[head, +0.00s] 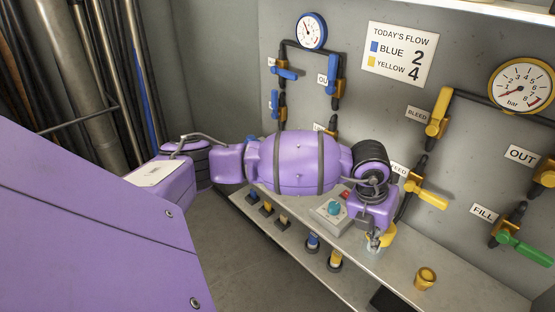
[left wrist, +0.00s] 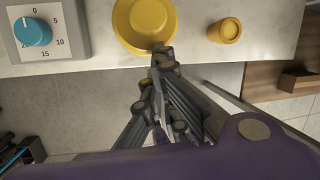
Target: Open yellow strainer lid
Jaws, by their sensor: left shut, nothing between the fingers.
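The yellow strainer lid (left wrist: 145,18) is a round, stepped yellow disc on the shelf, at the top of the left wrist view, its top edge cut off. In the head view a yellow part (head: 388,236) shows beside my left gripper, mostly hidden by it. My left gripper (left wrist: 162,58) is shut and empty, its tips at the lid's near edge in the picture. I cannot tell whether they touch it. The gripper also shows in the head view (head: 373,244), pointing down at the shelf. My right gripper is not in view.
A grey timer box with a teal knob (left wrist: 32,32) stands left of the lid. A small yellow cup (left wrist: 225,30) stands right of it. Yellow-handled and green-handled valves (head: 520,246) line the wall. The shelf (head: 460,291) has free room right of the small cup.

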